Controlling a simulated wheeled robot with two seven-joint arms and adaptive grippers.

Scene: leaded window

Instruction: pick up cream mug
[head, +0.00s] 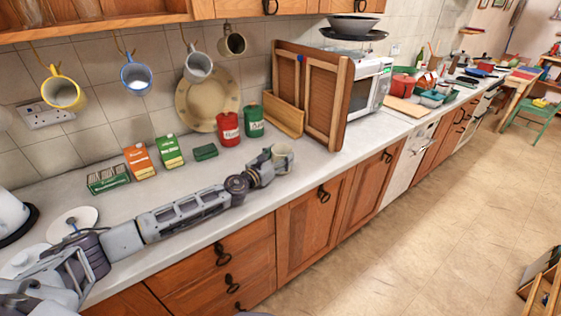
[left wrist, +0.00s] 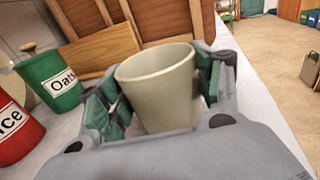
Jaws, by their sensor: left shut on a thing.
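The cream mug (head: 284,157) is near the front of the worktop in the head view, at the end of my left arm. My left gripper (head: 268,163) is shut on it. In the left wrist view the cream mug (left wrist: 160,88) is upright between the two green-padded fingers of my left gripper (left wrist: 158,100), one on each side. Its handle is not clear in either view. I cannot tell whether its base touches the worktop. My right gripper is in neither view.
A red canister (head: 228,129) and a green canister labelled Oats (head: 252,121) stand behind the mug. A wooden panelled piece (head: 325,98) and a microwave (head: 368,88) stand to the right. Several mugs hang from hooks above. The worktop's front edge is close.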

